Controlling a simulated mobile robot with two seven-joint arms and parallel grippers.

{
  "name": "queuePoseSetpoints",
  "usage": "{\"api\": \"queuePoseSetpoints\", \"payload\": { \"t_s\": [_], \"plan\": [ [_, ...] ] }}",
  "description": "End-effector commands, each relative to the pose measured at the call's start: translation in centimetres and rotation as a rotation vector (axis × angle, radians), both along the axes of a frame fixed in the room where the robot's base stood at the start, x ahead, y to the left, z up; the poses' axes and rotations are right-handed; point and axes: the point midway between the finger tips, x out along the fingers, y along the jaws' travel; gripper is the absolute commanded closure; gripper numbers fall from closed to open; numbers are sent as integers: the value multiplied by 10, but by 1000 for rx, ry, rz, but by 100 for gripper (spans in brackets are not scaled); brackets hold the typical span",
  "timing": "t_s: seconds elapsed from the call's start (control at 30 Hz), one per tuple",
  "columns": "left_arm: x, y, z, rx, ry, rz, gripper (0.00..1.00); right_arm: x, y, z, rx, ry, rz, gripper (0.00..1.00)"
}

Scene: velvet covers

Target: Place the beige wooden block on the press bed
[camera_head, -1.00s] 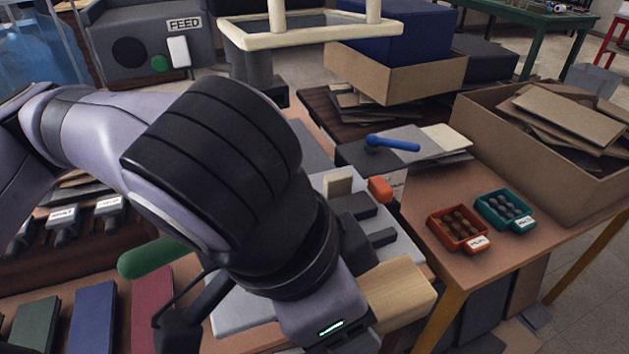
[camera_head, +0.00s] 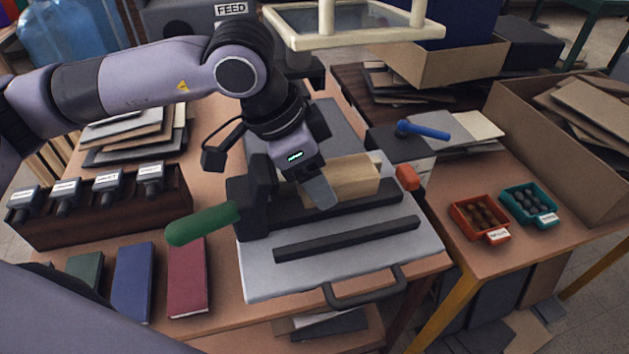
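The beige wooden block (camera_head: 352,176) is over the back part of the press, just behind the long black rear bar (camera_head: 350,207). My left gripper (camera_head: 318,188) points down at the block's left part, with one grey finger in front of it. It appears shut on the block; the other finger is hidden. The press has a pale grey bed (camera_head: 270,275), a second black bar (camera_head: 348,238) nearer the front and a green handle (camera_head: 203,223) at left. I cannot tell whether the block touches the bed. My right gripper is out of view.
Red (camera_head: 188,280), blue (camera_head: 134,282) and green (camera_head: 85,275) books lie left of the press. A dark rack (camera_head: 110,215) holds several labelled stamps. An orange-red tray (camera_head: 480,217), a teal tray (camera_head: 528,204) and a blue-handled tool (camera_head: 423,130) lie at right.

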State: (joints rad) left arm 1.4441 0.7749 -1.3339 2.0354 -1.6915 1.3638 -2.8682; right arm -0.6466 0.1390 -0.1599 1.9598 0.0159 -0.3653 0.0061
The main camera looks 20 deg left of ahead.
Motion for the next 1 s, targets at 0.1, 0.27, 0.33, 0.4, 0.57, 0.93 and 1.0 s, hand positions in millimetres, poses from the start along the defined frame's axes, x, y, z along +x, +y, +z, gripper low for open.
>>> {"api": "queuePoseSetpoints", "payload": {
  "t_s": [0.1,0.27,0.33,0.4,0.57,0.93,1.0],
  "plan": [
    [-1,1,-17,1,4,2,77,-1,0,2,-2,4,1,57],
    [-1,0,-24,-1,0,2,77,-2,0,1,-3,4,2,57],
    [-1,0,-24,-1,0,2,77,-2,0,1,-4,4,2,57],
    [-1,0,-24,-1,0,2,77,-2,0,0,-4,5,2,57],
    [-1,0,-26,-1,1,1,21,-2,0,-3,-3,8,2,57],
    [-1,0,-25,-1,1,1,12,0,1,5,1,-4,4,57],
    [-1,0,-21,0,2,1,12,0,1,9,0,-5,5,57]
  ]
}}
